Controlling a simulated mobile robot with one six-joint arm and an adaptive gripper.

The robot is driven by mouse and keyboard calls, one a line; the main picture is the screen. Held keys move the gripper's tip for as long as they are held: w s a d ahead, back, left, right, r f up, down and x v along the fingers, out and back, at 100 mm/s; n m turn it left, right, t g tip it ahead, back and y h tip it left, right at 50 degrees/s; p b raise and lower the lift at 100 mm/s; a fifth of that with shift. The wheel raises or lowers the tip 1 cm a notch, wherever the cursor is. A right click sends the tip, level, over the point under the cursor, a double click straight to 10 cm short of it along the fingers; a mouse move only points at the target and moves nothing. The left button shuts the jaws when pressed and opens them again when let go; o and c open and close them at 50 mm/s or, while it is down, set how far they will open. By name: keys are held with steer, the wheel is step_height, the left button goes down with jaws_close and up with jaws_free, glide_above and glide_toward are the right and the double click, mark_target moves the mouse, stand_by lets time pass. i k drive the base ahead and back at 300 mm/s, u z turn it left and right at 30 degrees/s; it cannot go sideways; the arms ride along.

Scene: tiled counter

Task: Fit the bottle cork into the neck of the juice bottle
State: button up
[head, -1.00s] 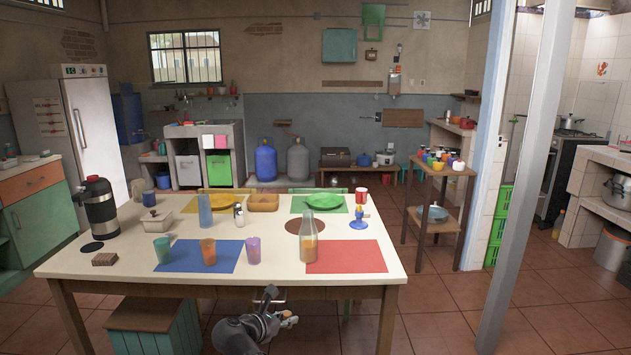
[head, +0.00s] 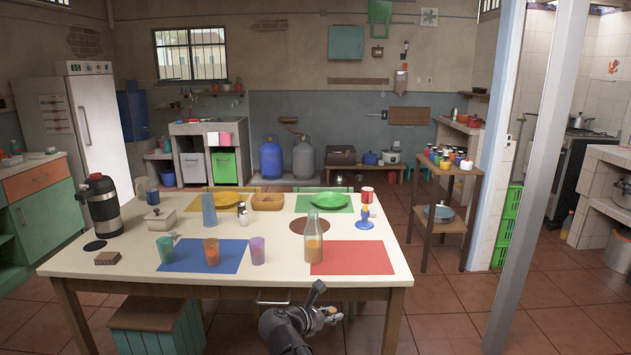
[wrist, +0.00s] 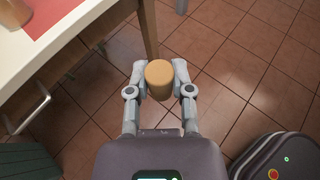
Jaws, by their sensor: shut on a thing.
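The juice bottle (head: 313,243) is clear glass with orange juice in its lower part. My gripper (head: 331,314) is low in front of the table's front edge, below the tabletop. In the wrist view my gripper (wrist: 160,82) is shut on the tan bottle cork (wrist: 159,72), one finger on each side of it. The cork is apart from the bottle, over the floor. In the head view the cork is too small to make out clearly.
The white table (head: 120,258) holds an orange cup (head: 211,251), a purple cup (head: 257,250) and a blue egg cup (head: 364,217) near the bottle. A red mat (head: 352,257) lies right of the bottle. A green stool (head: 158,325) stands at the front left.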

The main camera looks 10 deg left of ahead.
mark_target(313, 216)
steer(key=u, duration=0.05)
steer(key=i, duration=1)
steer(key=z, duration=0.05)
